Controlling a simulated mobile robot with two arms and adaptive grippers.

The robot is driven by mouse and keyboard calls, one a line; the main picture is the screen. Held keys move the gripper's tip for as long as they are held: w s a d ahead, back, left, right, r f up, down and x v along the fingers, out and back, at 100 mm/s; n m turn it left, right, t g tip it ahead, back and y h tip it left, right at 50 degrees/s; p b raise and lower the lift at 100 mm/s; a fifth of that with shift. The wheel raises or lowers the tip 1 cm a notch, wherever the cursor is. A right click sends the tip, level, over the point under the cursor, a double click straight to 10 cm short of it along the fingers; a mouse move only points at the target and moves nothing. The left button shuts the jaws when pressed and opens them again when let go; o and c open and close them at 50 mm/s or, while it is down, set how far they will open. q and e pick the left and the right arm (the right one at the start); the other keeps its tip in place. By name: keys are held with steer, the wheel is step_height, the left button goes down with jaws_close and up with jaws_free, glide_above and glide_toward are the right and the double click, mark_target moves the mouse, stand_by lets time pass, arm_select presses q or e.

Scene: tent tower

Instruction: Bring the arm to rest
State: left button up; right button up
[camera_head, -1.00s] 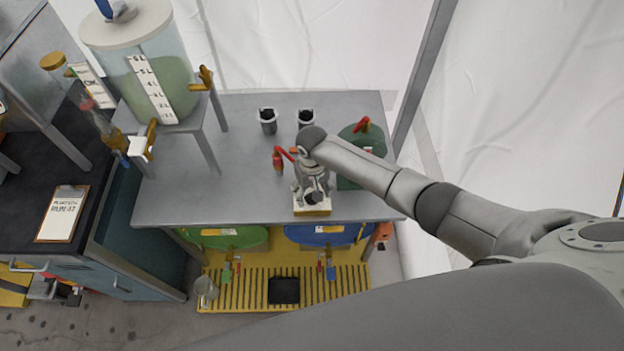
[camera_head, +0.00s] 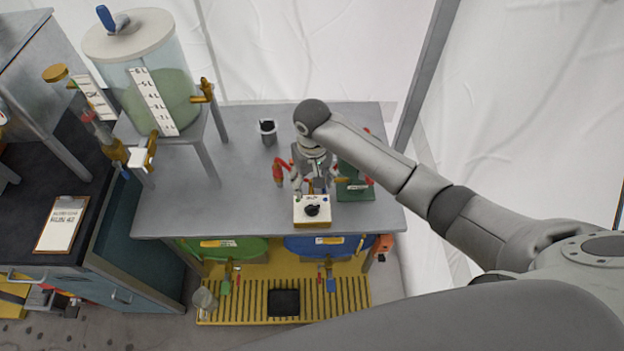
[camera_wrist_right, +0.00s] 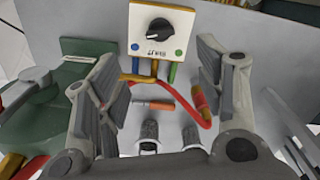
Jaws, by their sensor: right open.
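My right arm comes in from the right in the head view and bends down over the grey table (camera_head: 225,205). My right gripper (camera_head: 314,186) is open and empty, just behind a white box with a black knob (camera_head: 312,210) near the table's front edge. In the right wrist view the open fingers (camera_wrist_right: 160,95) have nothing between their pads. The white box (camera_wrist_right: 175,50) lies beyond them with its knob and several coloured leads in sight. My left gripper is not in view.
A red hose (camera_wrist_right: 205,118) curves between the gripper and the box. A green unit (camera_head: 356,184) stands close to the gripper's right, and a dark cup (camera_head: 267,132) behind. A large tank (camera_head: 165,90) stands at the left. The table's left front is clear.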

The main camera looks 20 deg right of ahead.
steer(key=s+a+f+n+t+y, duration=0.2)
steer(key=s+a, duration=0.2)
steer(key=s, duration=0.8)
steer(key=s+d+r+t+h, duration=0.2)
steer(key=s+d+r, duration=0.3)
steer(key=s+d, duration=0.6)
step_height(320, 180, down, 30)
steer(key=s+a+g+b, duration=0.2)
steer(key=b, duration=0.3)
steer(key=s+d+f+g+b, duration=0.1)
steer(key=s+d+f+b, duration=0.2)
steer(key=s+f, duration=1.4)
step_height(320, 180, down, 5)
steer(key=shift+s+d+r+b, duration=0.15)
steer(key=shift+s+b, duration=0.25)
steer(key=shift+b, duration=0.25)
